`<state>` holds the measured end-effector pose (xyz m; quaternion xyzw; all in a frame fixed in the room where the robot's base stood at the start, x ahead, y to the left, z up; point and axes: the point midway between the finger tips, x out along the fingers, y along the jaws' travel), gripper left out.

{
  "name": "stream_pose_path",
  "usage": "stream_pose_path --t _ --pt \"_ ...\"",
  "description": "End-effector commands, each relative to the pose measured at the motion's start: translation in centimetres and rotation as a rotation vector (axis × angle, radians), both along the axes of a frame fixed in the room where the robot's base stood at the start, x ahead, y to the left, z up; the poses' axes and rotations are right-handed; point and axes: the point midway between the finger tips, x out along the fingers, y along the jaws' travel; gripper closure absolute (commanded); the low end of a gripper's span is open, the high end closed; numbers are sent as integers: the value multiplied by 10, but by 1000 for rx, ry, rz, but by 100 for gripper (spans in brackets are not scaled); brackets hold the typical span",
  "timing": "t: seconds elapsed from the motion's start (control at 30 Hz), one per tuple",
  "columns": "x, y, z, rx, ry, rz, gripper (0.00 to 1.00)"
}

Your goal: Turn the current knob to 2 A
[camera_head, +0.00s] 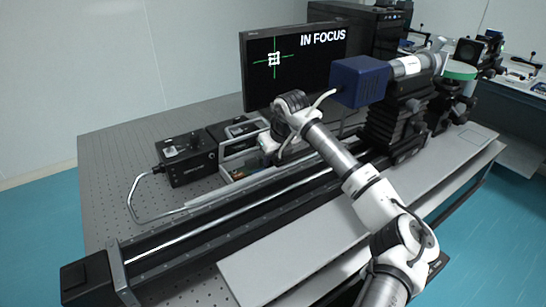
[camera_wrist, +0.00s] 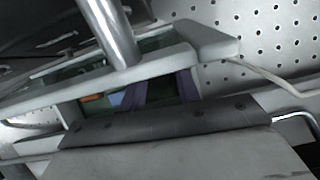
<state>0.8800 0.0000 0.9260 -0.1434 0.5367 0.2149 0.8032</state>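I cannot make out a current knob or a scale with a 2 A mark in either view. A black box (camera_head: 186,160) with small fittings on top and front stands at the left of the optical table, with a cable at its side. Right of it is a light grey open frame (camera_head: 236,153) with small coloured parts inside. My gripper (camera_head: 268,147) is low at the right side of this frame, partly hidden by my wrist. Its fingertips are too small to read. The wrist view shows a pale frame bar (camera_wrist: 170,57) and a metal cylinder (camera_wrist: 112,32) close up.
A monitor (camera_head: 290,80) behind my arm reads "IN FOCUS". A blue-ended camera tube (camera_head: 360,82) on a black stage stands close to the right of my wrist. A long black rail (camera_head: 200,228) runs along the front. The perforated table top (camera_head: 120,150) is clear at far left.

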Motion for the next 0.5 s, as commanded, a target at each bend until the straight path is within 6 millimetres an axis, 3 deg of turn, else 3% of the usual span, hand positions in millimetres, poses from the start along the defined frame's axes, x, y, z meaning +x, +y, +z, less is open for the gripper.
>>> stream_pose_path --t 0.13,0.37,0.5 --pt "0 0 0 0 0 0 70" --pt "0 0 0 0 0 0 100" --pt "0 0 -1 -2 -1 -23 100"
